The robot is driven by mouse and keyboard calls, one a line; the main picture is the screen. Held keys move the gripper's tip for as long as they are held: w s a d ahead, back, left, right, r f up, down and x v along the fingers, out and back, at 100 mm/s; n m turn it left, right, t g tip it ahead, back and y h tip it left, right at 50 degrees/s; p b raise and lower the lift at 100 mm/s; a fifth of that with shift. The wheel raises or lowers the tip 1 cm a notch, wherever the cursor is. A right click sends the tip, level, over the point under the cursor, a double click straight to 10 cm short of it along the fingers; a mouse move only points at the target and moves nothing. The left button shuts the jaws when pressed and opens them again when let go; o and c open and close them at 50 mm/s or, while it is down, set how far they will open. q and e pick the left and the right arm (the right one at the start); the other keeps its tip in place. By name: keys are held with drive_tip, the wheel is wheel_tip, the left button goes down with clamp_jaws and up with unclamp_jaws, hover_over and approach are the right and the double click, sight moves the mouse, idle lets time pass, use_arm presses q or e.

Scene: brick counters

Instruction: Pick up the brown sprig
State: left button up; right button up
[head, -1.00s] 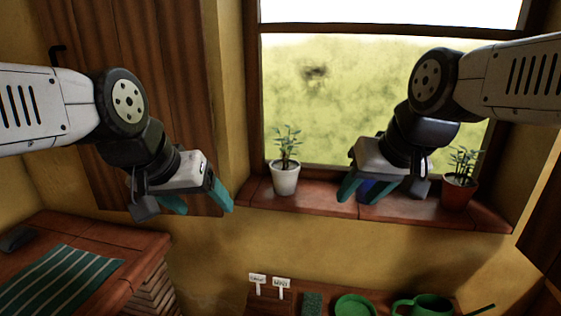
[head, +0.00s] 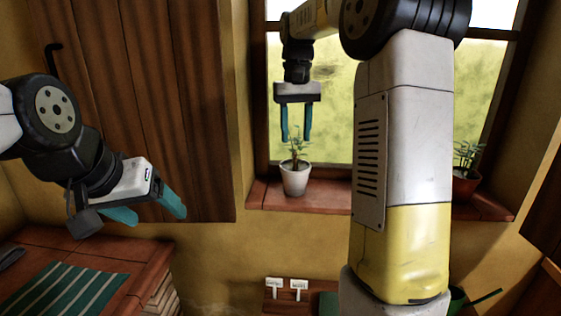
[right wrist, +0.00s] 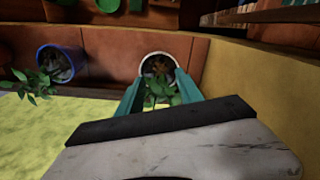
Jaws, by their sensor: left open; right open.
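In the right wrist view a brownish sprig (right wrist: 158,66) shows at the mouth of the white pot (right wrist: 146,57), beside green leaves (right wrist: 160,95) of the plant. In the head view the white pot (head: 295,181) stands on the windowsill with its green plant (head: 297,152); the brown sprig is not clear there. My right gripper (head: 296,138) is open, pointing down over this pot, with its fingers on either side of the plant's top. It also shows in the right wrist view (right wrist: 160,88). My left gripper (head: 157,213) is open and empty, at the left by the wooden panel.
A terracotta pot (head: 465,187) stands at the sill's right end. My right arm hides the sill's middle.

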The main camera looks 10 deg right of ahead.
sight(296, 151)
drive_tip(key=f, duration=0.6)
drive_tip(key=shift+w+f, duration=0.1)
drive_tip(key=shift+w, duration=0.1)
clamp_jaws()
